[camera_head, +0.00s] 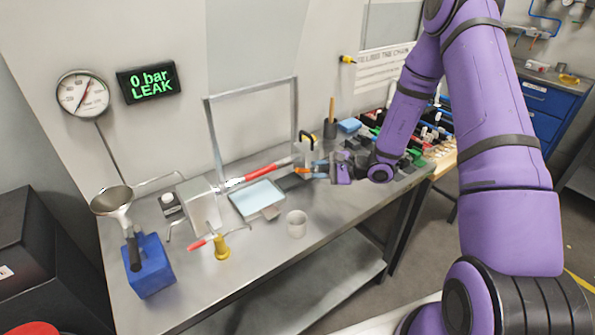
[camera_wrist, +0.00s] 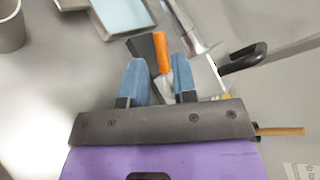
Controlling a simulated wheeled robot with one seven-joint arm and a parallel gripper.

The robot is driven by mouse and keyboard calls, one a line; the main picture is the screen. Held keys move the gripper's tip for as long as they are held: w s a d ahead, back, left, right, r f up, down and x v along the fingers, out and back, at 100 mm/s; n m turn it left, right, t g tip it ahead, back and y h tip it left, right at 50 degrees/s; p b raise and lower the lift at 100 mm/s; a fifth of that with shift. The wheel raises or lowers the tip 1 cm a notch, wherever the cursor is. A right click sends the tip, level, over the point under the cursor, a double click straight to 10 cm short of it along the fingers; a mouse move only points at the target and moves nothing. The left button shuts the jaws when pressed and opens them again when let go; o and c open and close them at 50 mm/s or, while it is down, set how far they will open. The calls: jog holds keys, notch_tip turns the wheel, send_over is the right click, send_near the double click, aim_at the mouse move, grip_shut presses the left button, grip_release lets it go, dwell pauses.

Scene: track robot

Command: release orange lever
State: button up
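The orange lever (camera_wrist: 161,50) shows in the wrist view as a short upright bar in the picture, just ahead of my gripper (camera_wrist: 160,68). The two blue fingertips stand apart, one to each side of the lever's lower part, with narrow gaps visible. I cannot tell whether the lever lies at fingertip depth. In the head view a small bit of the orange lever (camera_head: 303,170) shows at the tip of my gripper (camera_head: 318,169), over the back of the workbench. The lever's base is hidden in both views.
A metal frame (camera_head: 296,110) stands near the gripper. A black-handled tool (camera_wrist: 243,58) lies close right in the wrist view. A light-blue tray (camera_head: 256,197) and a grey cup (camera_head: 297,224) stand on the bench (camera_head: 330,232). The gauge display (camera_head: 148,82) reads "0 bar LEAK". Cluttered parts lie right.

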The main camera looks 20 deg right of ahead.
aim_at(301, 170)
jog(key=x, duration=0.6)
jog(key=shift+w+a+f, duration=0.1)
jog(key=shift+w+a, duration=0.05)
grip_shut()
